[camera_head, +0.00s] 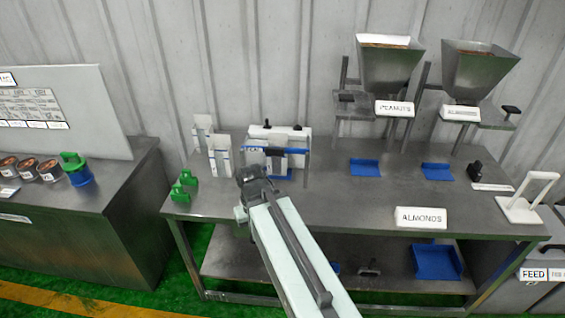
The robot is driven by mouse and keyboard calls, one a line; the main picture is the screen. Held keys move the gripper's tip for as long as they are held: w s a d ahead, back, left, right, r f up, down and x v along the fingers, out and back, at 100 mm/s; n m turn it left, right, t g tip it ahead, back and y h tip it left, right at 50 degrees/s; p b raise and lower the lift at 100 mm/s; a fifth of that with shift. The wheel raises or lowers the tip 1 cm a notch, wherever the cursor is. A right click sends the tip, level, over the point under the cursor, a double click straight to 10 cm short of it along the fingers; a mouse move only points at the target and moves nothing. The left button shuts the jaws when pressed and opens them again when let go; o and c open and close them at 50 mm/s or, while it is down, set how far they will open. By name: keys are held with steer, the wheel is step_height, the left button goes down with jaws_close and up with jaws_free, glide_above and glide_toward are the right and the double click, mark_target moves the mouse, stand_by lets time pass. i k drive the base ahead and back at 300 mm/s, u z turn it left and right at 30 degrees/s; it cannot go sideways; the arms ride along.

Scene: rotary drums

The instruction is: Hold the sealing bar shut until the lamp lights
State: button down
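The sealer is a white box (298,137) near the back left of the metal table. Its blue sealing bar (297,151) runs across the front, roughly level. A grey-white pouch or panel (273,160) shows at the bar's middle, partly hidden. Small dark knobs stand on top of the box; no lit lamp can be made out. My gripper (250,172) is just in front of the sealer, near the bar's left part. Its fingertips are small and dark, so I cannot tell whether they touch the bar or are open or shut.
White pouches (219,156) stand left of the sealer, with green clips (184,185) in front. Two hoppers (389,68) rise at the back right. Blue trays (364,167), an ALMONDS sign (420,218) and a white stand (527,200) are to the right. The table's middle is mostly clear.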

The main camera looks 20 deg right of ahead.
mark_target(270, 151)
steer(key=z, duration=0.4)
steer(key=k, duration=0.5)
steer(key=u, duration=2.05)
steer(key=i, duration=1.8)
steer(key=z, duration=0.9)
